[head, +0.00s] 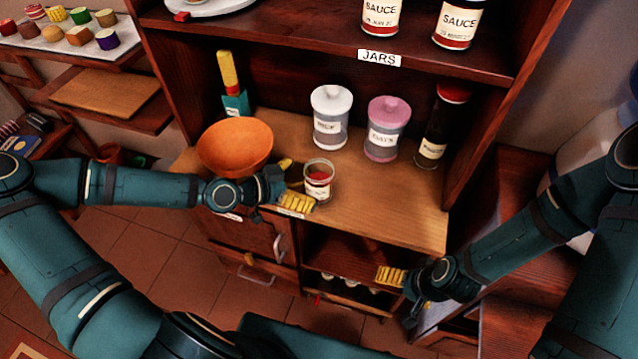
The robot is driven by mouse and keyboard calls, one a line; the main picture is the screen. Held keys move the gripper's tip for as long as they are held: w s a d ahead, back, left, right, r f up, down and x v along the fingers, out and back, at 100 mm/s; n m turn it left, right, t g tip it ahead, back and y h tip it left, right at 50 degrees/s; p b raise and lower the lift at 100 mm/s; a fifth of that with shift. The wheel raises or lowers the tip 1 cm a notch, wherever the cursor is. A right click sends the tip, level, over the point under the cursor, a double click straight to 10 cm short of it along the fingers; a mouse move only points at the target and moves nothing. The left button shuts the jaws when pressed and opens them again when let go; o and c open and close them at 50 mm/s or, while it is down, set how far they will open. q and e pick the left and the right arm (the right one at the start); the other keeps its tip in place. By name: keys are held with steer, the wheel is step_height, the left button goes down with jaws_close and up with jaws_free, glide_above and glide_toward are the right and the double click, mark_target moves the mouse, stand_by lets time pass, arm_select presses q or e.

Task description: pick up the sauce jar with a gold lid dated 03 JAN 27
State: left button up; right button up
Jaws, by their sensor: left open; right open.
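A small jar (318,184) with red contents and a white label stands on the wooden counter. Its rim looks pale, and I cannot make out a gold lid or read its date. My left gripper (291,184) is open just left of this jar, its yellow-tipped fingers pointing toward it. I cannot tell whether they touch it. Two sauce jars, a left one (381,14) and a right one (458,22), stand on the upper shelf. Their tops are cut off by the picture edge, and their dates are too small to read surely. My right gripper (402,290) is open and empty, low in front of the cabinet.
An orange bowl (235,146) sits left on the counter. Behind are a white-lidded canister (331,116), a pink-lidded canister (387,128) and a dark bottle (441,126). The upper shelf bears a JARS label (379,58). The counter's front right is clear.

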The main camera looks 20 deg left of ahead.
arm_select(q)
steer(key=b+x, duration=0.1)
steer(key=x, duration=0.3)
steer(key=shift+w+f+b, duration=0.1)
steer(key=shift+f+b, duration=0.25)
steer(key=shift+f, duration=0.1)
steer(key=shift+w+d+f, duration=0.15)
steer(key=shift+w+d, duration=0.1)
steer(key=shift+w, duration=0.05)
steer(key=shift+c, duration=0.3)
steer(key=c, duration=1.2)
